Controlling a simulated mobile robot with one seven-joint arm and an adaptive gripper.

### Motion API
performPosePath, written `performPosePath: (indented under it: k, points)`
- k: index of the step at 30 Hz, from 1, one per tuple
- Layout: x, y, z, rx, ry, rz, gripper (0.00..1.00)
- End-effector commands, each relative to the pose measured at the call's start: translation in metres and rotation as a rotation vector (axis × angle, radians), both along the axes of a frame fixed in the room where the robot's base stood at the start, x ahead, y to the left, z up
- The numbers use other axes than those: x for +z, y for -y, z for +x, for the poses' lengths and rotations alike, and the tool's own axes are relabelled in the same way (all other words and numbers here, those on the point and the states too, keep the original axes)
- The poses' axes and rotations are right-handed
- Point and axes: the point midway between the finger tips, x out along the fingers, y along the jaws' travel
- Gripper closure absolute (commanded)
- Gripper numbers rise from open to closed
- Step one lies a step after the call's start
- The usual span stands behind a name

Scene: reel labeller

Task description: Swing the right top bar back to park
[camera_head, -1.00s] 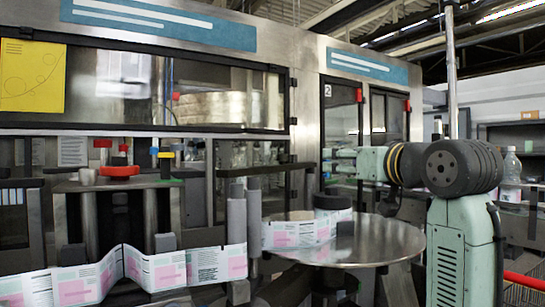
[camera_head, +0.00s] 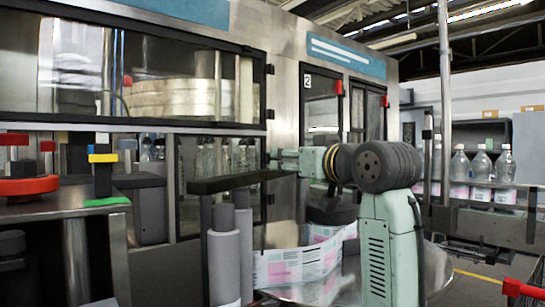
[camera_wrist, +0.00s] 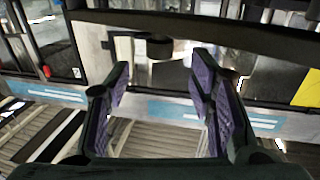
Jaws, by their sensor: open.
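The right top bar (camera_head: 235,180) is a dark, flat bar above two grey rollers (camera_head: 222,245) in the head view. Its right end lies close to my gripper (camera_head: 278,160), which shows small and side-on at the end of my pale green arm.
A round metal table (camera_head: 435,275) with a label reel (camera_head: 300,262) lies below my arm. A steel post (camera_head: 446,110) stands at right, before a conveyor with several bottles (camera_head: 481,165). Red and yellow knobs (camera_head: 28,185) top the left stand. The glazed machine front (camera_head: 140,85) lies behind.

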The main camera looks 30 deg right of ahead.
Motion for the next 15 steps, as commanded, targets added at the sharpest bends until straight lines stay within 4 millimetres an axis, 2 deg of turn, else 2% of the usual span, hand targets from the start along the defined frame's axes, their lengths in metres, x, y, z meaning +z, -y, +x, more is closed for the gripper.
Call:
performPosePath:
  k: [3, 9, 15]
  points:
    - [0.002, 0.002, 0.025, 0.000, -0.003, 0.002, 0.51]
    - [0.002, 0.004, 0.060, 0.001, -0.003, 0.002, 0.51]
    - [0.001, 0.005, 0.078, -0.001, -0.002, 0.001, 0.51]
